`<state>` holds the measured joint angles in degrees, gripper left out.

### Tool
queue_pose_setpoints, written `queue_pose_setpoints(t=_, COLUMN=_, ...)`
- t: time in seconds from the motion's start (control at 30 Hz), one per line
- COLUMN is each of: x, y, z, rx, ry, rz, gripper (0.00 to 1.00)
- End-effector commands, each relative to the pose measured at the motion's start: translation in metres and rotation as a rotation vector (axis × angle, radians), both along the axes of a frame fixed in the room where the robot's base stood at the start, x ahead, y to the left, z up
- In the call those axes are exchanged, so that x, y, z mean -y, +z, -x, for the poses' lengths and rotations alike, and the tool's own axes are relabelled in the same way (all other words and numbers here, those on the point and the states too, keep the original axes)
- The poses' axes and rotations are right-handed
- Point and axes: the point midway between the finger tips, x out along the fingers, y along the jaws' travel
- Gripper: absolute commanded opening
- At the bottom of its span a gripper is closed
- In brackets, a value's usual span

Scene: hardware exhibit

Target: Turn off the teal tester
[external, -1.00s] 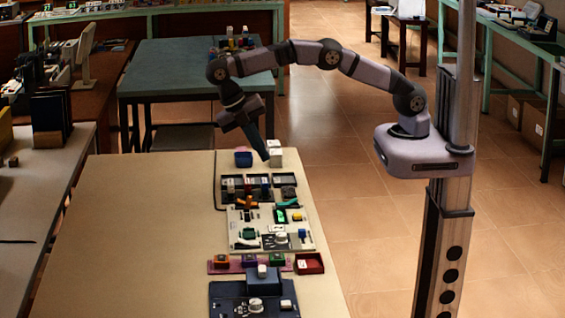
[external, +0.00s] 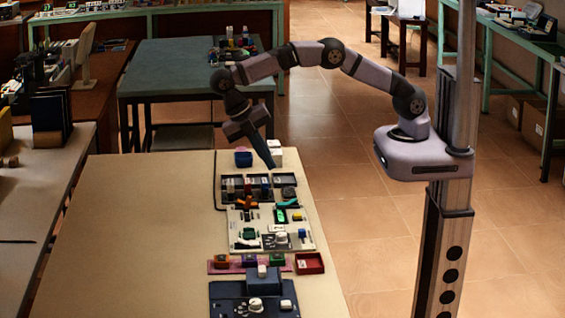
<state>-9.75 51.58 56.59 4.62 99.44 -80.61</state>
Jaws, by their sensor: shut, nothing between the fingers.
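A pale panel board (external: 240,215) lies on the long table. On it, a teal bar-shaped part (external: 289,203) lies tilted at the upper right, beside a small device with a lit green display (external: 281,216). A green-teal block (external: 249,233) sits at the board's lower left. I cannot tell which of these is the teal tester, and switch details are too small to read. My gripper (external: 271,164) is shut and empty. It points down and right, above the far end of the table, beyond the board and near the dark trays.
Dark trays (external: 231,192) with small coloured parts lie beyond the board. A blue bin (external: 243,159) and white blocks (external: 277,156) stand near my gripper. A red tray (external: 309,263) and a navy device (external: 230,301) lie nearer the camera. The table's left side is clear.

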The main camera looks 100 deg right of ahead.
Motion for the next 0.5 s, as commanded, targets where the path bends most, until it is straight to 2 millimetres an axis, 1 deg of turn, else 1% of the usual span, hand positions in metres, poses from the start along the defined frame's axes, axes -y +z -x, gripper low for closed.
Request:
queue_pose_setpoints(t=0.17, x=0.0, y=-0.02, z=0.013, rx=-0.005, ry=0.0, rz=0.001, gripper=0.0)
queue_pose_setpoints(t=0.5, x=0.0, y=-0.067, z=0.038, rx=-0.005, ry=0.001, rz=0.0, gripper=0.0)
